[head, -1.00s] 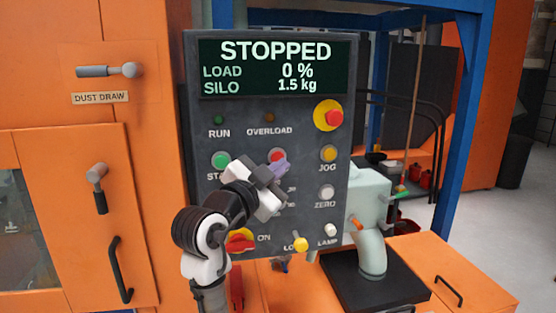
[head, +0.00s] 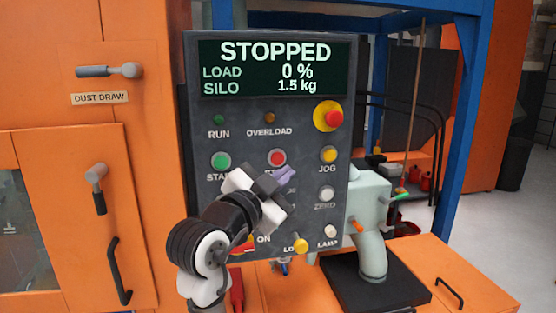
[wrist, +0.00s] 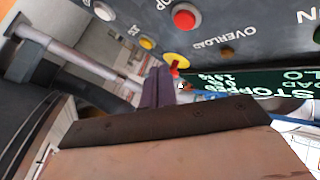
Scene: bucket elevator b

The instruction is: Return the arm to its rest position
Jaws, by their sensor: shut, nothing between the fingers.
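My gripper (head: 284,177) is in front of the dark grey control panel (head: 298,125), just below the red stop button (head: 276,157). Its purple fingers are together and empty, and they also show in the wrist view (wrist: 158,88). My arm reaches up from the bottom of the head view and hides part of the panel's lower left, including most of the red switch by "ON". The panel's screen (head: 275,67) reads STOPPED, load 0 %, silo 1.5 kg. Whether the fingers touch the panel cannot be told, but the red button is uncovered.
An orange cabinet (head: 150,200) with handles stands at the left. A pale green machine (head: 370,215) on a dark base stands right of the panel. A blue frame post (head: 462,120) rises behind it. Grey floor (head: 490,225) shows at the far right.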

